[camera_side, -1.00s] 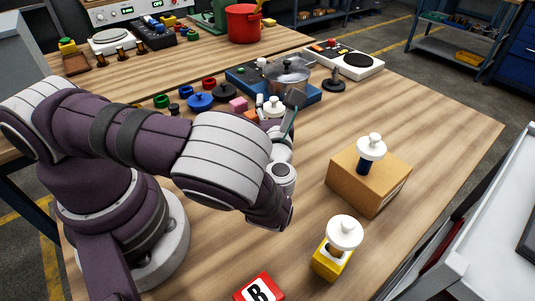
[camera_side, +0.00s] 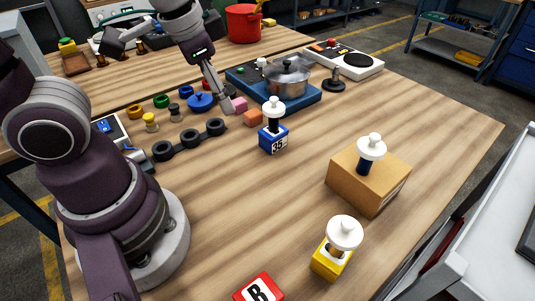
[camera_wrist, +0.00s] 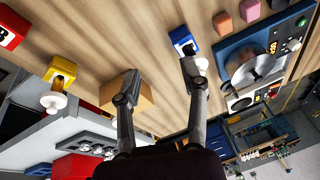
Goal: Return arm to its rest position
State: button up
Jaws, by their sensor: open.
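My gripper (camera_side: 169,74) is open and empty, raised over the back left of the wooden table (camera_side: 300,190) in the side view. Its two fingers stand well apart in the wrist view (camera_wrist: 158,88), with nothing held between them. A blue block marked 35 (camera_side: 273,139) with a white-topped peg stands on the table, apart from my gripper; it also shows in the wrist view (camera_wrist: 181,37) beyond the right finger.
A cardboard box (camera_side: 370,183) bears a white-topped blue peg. A yellow block (camera_side: 331,261) with a white knob and a red block (camera_side: 259,288) stand in front. A pot (camera_side: 288,76) sits on a blue stove (camera_side: 312,96). Rings and knobs lie behind. The table's middle is clear.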

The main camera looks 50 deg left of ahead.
jog(key=s+r+n+t, duration=0.1)
jog(key=s+r+n+t+h, duration=0.1)
jog(key=shift+s+d+r+n, duration=0.2)
jog(key=shift+d+r+n, duration=0.1)
jog(key=shift+n, duration=0.1)
